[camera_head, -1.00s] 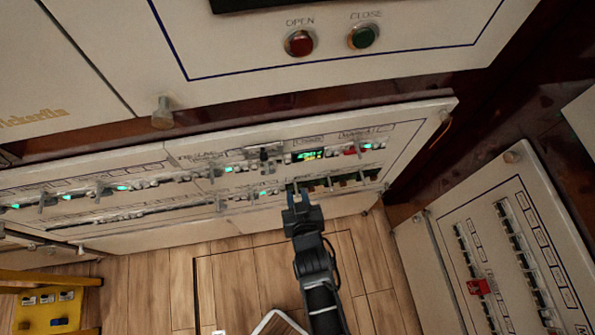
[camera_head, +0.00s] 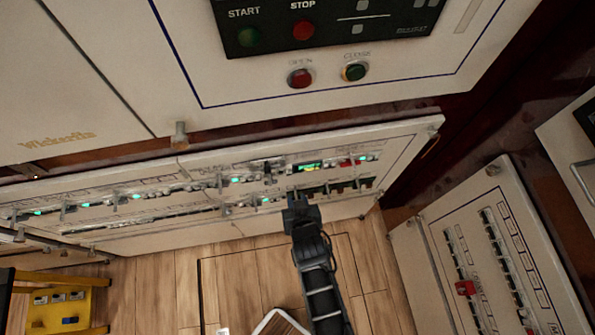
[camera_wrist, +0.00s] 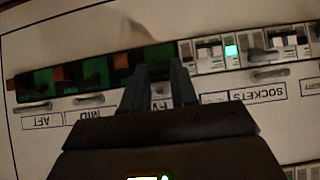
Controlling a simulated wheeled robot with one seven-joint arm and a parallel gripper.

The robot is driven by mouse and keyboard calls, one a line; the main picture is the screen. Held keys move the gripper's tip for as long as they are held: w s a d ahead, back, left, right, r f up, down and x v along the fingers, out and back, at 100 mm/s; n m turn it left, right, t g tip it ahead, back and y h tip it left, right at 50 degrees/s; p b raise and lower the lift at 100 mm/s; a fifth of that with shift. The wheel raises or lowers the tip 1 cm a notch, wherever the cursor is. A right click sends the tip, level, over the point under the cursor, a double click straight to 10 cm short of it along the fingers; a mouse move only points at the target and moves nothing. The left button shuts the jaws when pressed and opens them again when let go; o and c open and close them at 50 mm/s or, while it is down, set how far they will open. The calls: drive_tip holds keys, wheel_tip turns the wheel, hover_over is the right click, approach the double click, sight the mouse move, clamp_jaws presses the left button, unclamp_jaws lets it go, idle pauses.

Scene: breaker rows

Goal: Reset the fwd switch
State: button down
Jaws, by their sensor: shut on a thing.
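The fwd switch (camera_wrist: 157,56) is one of a row of dark green switches on the white breaker panel. In the wrist view its label (camera_wrist: 158,103) is upside down and partly covered by my fingers. My gripper (camera_wrist: 158,72) is shut on this switch, a finger on each side; its lever is hard to see between them. In the head view my gripper (camera_head: 299,197) reaches the panel's lower row and hides the switch. The MID switch (camera_wrist: 88,72) and AFT switch (camera_wrist: 38,82) sit to the left in the wrist view, with brown-orange parts.
The SOCKETS breakers (camera_wrist: 262,52) and a lit green indicator (camera_wrist: 231,50) lie right of my fingers in the wrist view. Above the breaker panel (camera_head: 300,222) is a cabinet with a red button (camera_head: 300,78). A yellow frame (camera_head: 75,308) stands at lower left. Wooden floor (camera_head: 150,290) is open below.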

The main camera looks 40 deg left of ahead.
drive_tip(key=shift+r+p, duration=0.1)
drive_tip(key=shift+p, duration=0.2)
idle(0.4)
drive_tip(key=c, duration=1.2)
unclamp_jaws()
drive_tip(key=shift+a, duration=0.1)
drive_tip(key=shift+o, duration=0.2)
drive_tip(key=p+v, duration=0.3)
drive_tip(key=v, duration=0.4)
drive_tip(key=shift+r, duration=0.35)
drive_tip(key=shift+d, duration=0.2)
